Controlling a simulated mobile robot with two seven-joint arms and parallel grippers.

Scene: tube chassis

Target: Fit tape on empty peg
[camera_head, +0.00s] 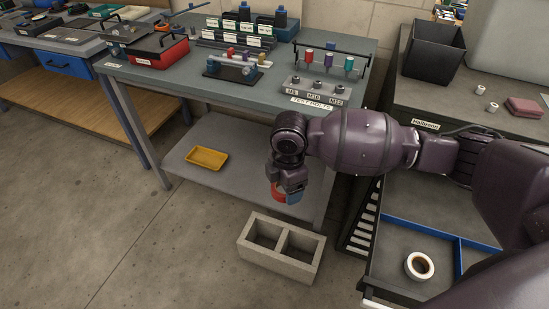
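A white ring-shaped roll (419,266), perhaps tape, lies in the open drawer at the lower right, its middle dark brown. On the workbench, a rack holds red (309,55), purple (330,58) and green (349,64) spool-like pieces in a row below a dark bar. A smaller stand (232,68) to its left also carries small coloured pieces; I cannot tell which peg is empty. My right gripper (287,192) points down in front of the workbench, above the concrete block. Red and blue show at its fingertips; I cannot tell whether it holds something. My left gripper is out of view.
The workbench (190,85) carries a block labelled "TEST BOLTS" (315,92) at its front edge. A yellow tray (206,157) lies on the lower shelf. A concrete block (281,250) stands on the floor. A black bin (433,50) stands on the right cabinet. The left floor is clear.

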